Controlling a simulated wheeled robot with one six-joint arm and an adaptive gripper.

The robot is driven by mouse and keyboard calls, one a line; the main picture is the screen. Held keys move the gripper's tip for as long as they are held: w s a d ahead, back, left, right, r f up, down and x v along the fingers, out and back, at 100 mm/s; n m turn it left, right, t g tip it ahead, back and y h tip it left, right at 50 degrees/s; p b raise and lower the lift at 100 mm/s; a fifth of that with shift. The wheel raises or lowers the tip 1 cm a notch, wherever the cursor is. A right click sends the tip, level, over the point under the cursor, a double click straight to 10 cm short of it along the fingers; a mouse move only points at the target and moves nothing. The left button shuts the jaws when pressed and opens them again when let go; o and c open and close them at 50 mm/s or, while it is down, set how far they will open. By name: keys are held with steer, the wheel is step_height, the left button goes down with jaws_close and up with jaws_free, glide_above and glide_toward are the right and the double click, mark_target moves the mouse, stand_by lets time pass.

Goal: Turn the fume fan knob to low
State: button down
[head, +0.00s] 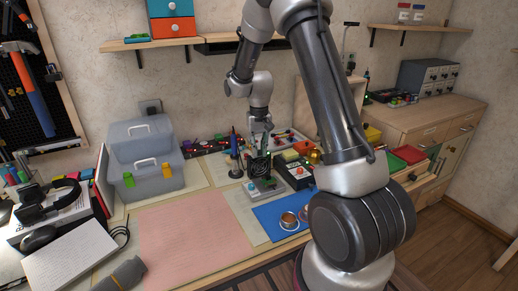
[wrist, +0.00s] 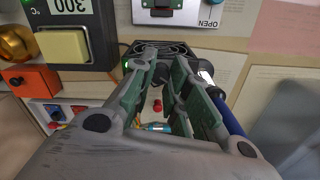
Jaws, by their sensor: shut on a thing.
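The fume fan (head: 259,166) is a small black box unit with a round grille, standing upright on the bench behind a light grey switch box. In the wrist view its dark top (wrist: 130,50) shows at the fingertips. My gripper (head: 261,149) reaches down from behind onto the top of the fan. In the wrist view my gripper (wrist: 165,58) has its two green-padded fingers brought close together at the fan's top. It is shut on the fan knob, which the fingers hide, so I cannot read its setting.
A black soldering station (head: 298,174) reading 300 (wrist: 70,10) stands close to the right. A blue soldering iron in its stand (head: 235,158) is close on the left. The switch box (wrist: 170,12) is in front. The pink mat (head: 190,235) is clear.

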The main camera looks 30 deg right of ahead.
mark_target(259, 151)
steer(key=shift+w, duration=0.1)
stand_by(0.3)
steer(key=c, duration=1.3)
jaws_free()
steer(key=shift+c, duration=0.2)
steer(key=shift+r, duration=0.1)
step_height(259, 151, up, 12)
